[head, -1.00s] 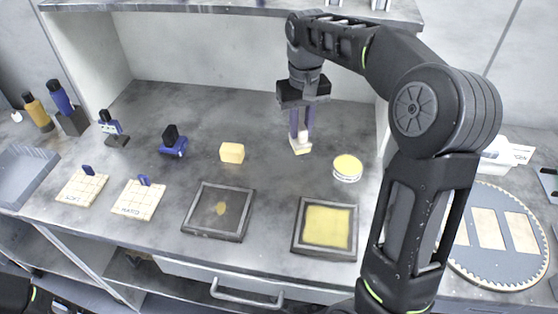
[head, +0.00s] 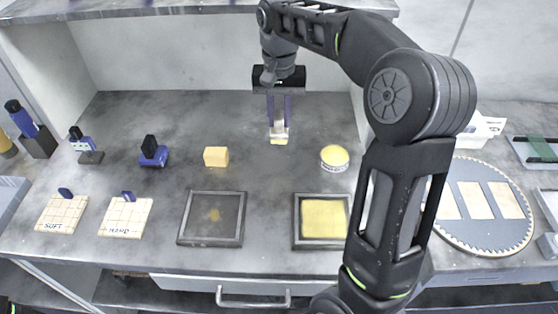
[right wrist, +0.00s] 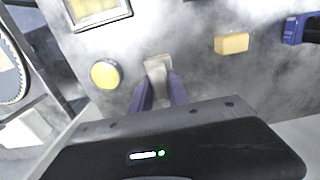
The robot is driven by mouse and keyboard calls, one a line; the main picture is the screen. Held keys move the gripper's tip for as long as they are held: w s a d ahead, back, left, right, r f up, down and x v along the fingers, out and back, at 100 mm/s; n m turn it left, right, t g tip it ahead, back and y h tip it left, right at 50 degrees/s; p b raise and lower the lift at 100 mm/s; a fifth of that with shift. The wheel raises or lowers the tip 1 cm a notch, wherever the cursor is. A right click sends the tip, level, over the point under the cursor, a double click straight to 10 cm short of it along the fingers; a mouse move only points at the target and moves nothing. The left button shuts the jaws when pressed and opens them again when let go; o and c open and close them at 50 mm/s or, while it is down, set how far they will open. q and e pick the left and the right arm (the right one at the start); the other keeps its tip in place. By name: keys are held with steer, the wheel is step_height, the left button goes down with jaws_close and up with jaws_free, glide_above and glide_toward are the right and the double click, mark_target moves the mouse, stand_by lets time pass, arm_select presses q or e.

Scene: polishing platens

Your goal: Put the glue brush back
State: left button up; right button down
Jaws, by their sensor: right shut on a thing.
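My right gripper (head: 279,122) is shut on the glue brush (head: 279,134), a small pale piece with a yellowish lower end. The brush points down at the back middle of the bench. I cannot tell whether its end touches the bench. In the right wrist view the brush (right wrist: 157,66) shows between the purple fingers (right wrist: 158,88). A round dish with yellow content (head: 334,158) stands to the right of the brush and apart from it. No brush holder can be clearly made out. My left gripper is not in view.
A yellow block (head: 216,156) and a blue tool (head: 153,153) stand left of the brush. Two framed plates, one dark (head: 212,217) and one yellow (head: 323,219), lie in front. Tiles marked SOFT (head: 61,214) and HARD (head: 125,217) lie left. A toothed disc (head: 483,237) lies right.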

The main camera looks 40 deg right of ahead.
mark_target(279, 136)
steer(key=shift+f+p, duration=0.3)
steer(key=shift+f, duration=2.8)
steer(key=shift+f, duration=0.1)
steer(key=shift+f+p, duration=0.3)
steer(key=shift+f, duration=1.45)
steer(key=shift+f, duration=0.15)
steer(key=c, duration=1.3)
jaws_free()
steer(key=shift+o, duration=0.2)
step_height(279, 136, up, 12)
steer(key=shift+r+b, duration=0.15)
steer(key=shift+b, duration=0.3)
